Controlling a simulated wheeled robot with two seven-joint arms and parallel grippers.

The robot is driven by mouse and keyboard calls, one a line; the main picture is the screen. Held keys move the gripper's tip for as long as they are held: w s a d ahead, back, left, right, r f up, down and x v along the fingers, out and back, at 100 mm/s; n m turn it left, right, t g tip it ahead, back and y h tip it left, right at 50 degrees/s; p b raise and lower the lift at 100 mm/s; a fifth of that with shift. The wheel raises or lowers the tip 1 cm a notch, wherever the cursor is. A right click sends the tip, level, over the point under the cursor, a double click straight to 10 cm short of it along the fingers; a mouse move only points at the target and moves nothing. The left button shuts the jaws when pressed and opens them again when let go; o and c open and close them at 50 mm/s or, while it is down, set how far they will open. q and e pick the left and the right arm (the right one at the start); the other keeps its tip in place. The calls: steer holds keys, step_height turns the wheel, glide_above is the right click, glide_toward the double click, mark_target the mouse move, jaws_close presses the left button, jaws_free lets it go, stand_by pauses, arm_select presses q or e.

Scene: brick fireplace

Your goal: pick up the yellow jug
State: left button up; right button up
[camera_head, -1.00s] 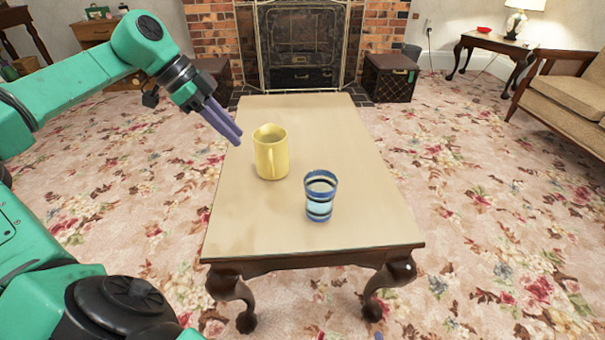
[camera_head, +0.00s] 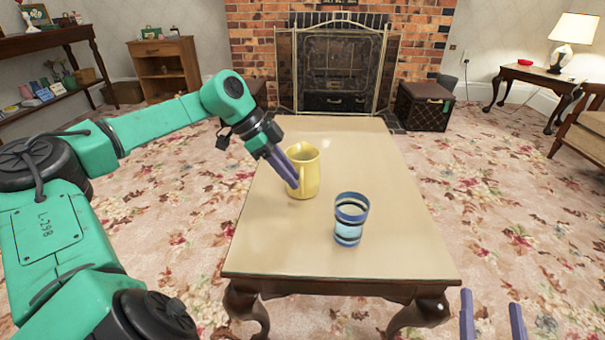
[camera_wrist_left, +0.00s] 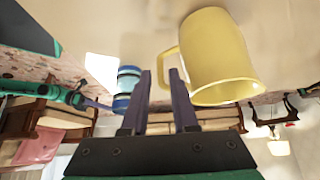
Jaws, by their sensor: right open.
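The yellow jug (camera_head: 310,172) stands upright on the wooden table, its handle towards my left gripper. My left gripper (camera_head: 295,183) comes in from the left with its fingertips close by the handle. In the left wrist view the picture is upside down, and the jug (camera_wrist_left: 215,60) is just beyond the parted fingers (camera_wrist_left: 162,75). The handle (camera_wrist_left: 166,66) lines up with the gap between the tips; I cannot tell whether they touch it. My right gripper (camera_head: 493,312) is open and empty at the bottom right, off the table.
A blue striped glass (camera_head: 350,220) stands on the table (camera_head: 290,250), to the right of the jug and nearer to me; it also shows in the left wrist view (camera_wrist_left: 126,88). The rest of the tabletop is clear. A fireplace (camera_head: 340,70) is behind the table.

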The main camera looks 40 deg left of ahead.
mark_target(301, 188)
arm_select(q)
steer(key=shift+x, duration=0.8)
steer(key=x, duration=0.3)
jaws_close()
steer(key=shift+r, duration=0.15)
stand_by(0.5)
